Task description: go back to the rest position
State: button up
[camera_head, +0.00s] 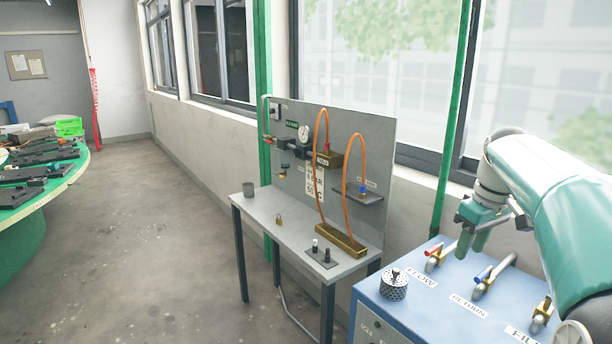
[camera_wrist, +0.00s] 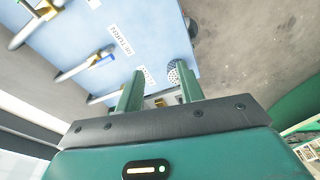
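My gripper (camera_head: 473,238) hangs in the air above the back of the blue cabinet (camera_head: 400,308), at the right of the head view. Its two green fingers also show in the wrist view (camera_wrist: 160,76), spread apart with nothing held between them. The arm reaches in from the right edge. On the cabinet top are a red-handled valve (camera_head: 434,254) by the FLOW label, a blue-handled valve (camera_head: 484,275) by the RETURN label and a brass valve (camera_head: 542,312) by the FILL label. A perforated metal cylinder (camera_head: 394,284) stands at the cabinet's front left corner.
A grey bench (camera_head: 290,232) with a gauge panel (camera_head: 362,160) and orange hoses stands left of the cabinet. A green vertical pipe (camera_head: 452,130) rises behind the gripper. A round green table (camera_head: 62,184) with dark parts stands far left. Open floor (camera_head: 160,250) lies between.

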jog(key=s+a, duration=0.4)
jog(key=a, duration=0.4)
jog(key=s+a+f+m+t, duration=0.2)
jog(key=s+a+f, duration=0.3)
jog(key=s+a, duration=0.2)
jog(key=s+a+f+m+t, duration=0.1)
jog(key=s+a+f, duration=0.4)
jog(key=s, duration=0.5)
jog(key=shift+a+m+t, duration=0.4)
jog(key=shift+a+m, duration=0.1)
jog(key=shift+a, duration=0.45)
